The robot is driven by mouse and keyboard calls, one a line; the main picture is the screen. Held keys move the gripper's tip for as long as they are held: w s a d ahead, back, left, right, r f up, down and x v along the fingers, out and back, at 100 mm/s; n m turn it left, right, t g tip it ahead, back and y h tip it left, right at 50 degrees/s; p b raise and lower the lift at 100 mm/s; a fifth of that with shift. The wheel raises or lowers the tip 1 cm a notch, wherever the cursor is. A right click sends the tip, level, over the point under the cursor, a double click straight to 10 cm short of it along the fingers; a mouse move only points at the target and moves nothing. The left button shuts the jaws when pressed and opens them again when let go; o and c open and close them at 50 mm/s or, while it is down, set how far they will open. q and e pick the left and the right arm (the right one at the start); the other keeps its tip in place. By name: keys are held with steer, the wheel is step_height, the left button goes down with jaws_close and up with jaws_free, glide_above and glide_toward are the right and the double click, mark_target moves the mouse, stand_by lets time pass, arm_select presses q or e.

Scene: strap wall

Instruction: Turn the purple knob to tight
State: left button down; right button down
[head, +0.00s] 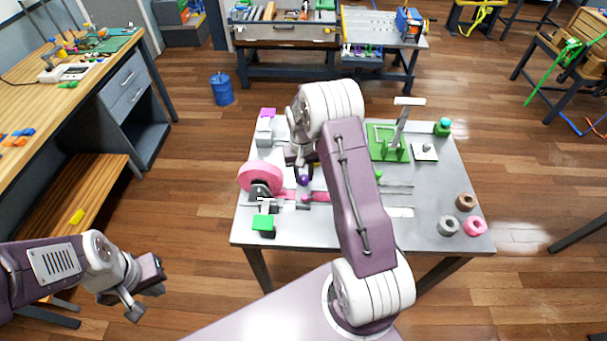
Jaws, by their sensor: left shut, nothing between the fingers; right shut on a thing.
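The purple knob (304,180) shows as a small dark round thing on the grey table (427,233), left of its middle, just behind the pink strap (320,196). My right gripper (302,168) reaches down over the knob and is shut on it. The gripper and arm hide part of the knob, and any mark for tight is too small to make out. My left gripper (150,284) is shut and empty, off the table at the lower left, well apart from the knob.
A pink wheel (258,176) stands left of the knob. A green block (263,223) is at the front left. A green stand (387,143) is at the back, and several rings lie at the right, including a pink one (474,227). My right arm crosses the table's middle.

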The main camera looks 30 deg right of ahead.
mark_target(304, 177)
steer(key=m, duration=0.4)
steer(key=shift+m, duration=0.3)
steer(key=m, duration=0.3)
steer(key=shift+d+m+p, duration=0.1)
steer(key=shift+m+p, duration=0.2)
steer(key=shift+p, duration=0.1)
steer(key=m, duration=0.7)
steer(key=shift+s, duration=0.1)
steer(key=c, duration=1.1)
jaws_free()
step_height(304, 177, up, 9)
steer(key=shift+b, duration=0.4)
